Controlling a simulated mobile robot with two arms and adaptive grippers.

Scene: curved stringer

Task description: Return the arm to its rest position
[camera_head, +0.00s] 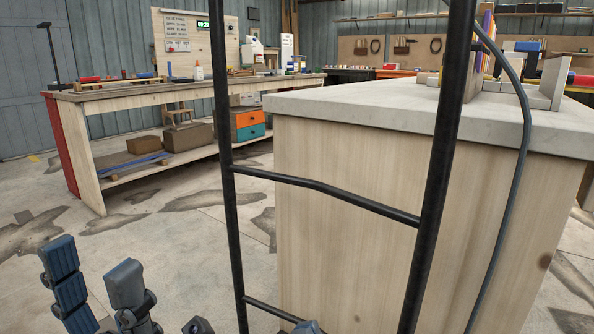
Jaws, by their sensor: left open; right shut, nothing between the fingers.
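My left gripper (92,266) shows at the lower left of the head view, with its two dark blue-grey fingers upright and apart. It is open and empty, in front of the bare floor. Only a small blue-grey tip of my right gripper (307,327) shows at the bottom edge, near the foot of the black rail frame; it is shut with nothing held. The rest of the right gripper and most of both arms are out of the frame.
A black tubular frame (325,188) stands close in front. Behind it is a wooden counter (370,235) with a pale top, and a dark cable (522,130) hangs at right. A long workbench (130,93) stands at the back left. Stained floor (170,240) lies open between them.

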